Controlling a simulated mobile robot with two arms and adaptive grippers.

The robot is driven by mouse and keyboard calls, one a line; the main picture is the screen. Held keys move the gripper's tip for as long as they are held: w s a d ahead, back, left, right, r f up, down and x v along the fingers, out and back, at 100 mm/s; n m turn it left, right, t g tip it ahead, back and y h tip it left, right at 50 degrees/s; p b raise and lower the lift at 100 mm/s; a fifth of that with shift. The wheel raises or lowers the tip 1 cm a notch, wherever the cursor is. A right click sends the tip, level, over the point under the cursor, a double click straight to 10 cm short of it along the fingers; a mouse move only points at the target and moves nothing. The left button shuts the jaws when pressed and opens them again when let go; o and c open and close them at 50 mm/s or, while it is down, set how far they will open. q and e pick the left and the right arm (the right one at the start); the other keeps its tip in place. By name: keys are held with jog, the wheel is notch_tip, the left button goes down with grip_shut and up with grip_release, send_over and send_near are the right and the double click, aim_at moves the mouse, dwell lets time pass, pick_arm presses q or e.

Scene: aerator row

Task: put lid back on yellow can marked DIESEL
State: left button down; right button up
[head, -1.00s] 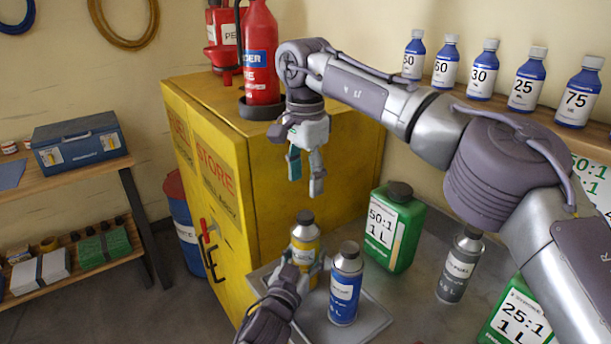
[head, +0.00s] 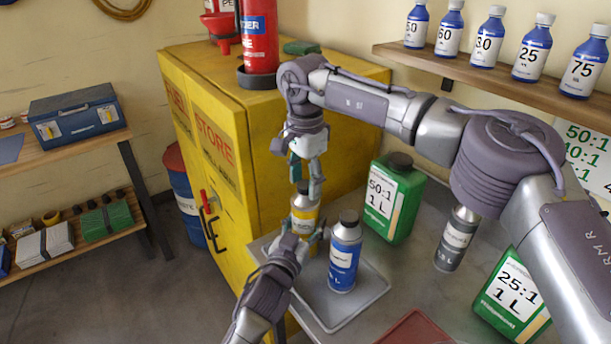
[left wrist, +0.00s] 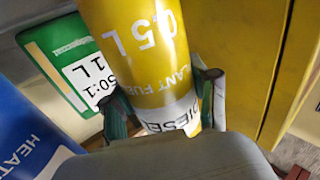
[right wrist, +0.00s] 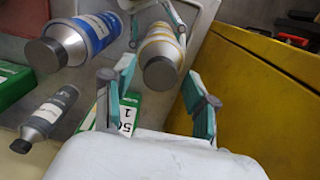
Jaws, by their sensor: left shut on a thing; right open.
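The yellow can (head: 304,212) stands upright at the left side of the grey tray. It reads DIESEL in the left wrist view (left wrist: 150,50). A grey-brown cap (right wrist: 160,72) shows on its top in the right wrist view; whether it is fastened cannot be told. My left gripper (head: 303,236) is shut around the can's body, with one finger on each side. My right gripper (head: 306,180) is open, pointing down just above the can, with its fingers on either side of the cap in the head view. Nothing is between its fingertips in the right wrist view.
A blue can (head: 344,255) stands close right of the yellow can on the tray (head: 345,318). A green 50:1 jug (head: 394,205) and a grey can (head: 457,240) stand behind and right. The yellow cabinet (head: 205,140) rises close on the left.

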grip_shut()
jog(key=m, duration=2.1)
jog(key=shift+o, duration=0.7)
grip_release()
notch_tip(320, 180, up, 12)
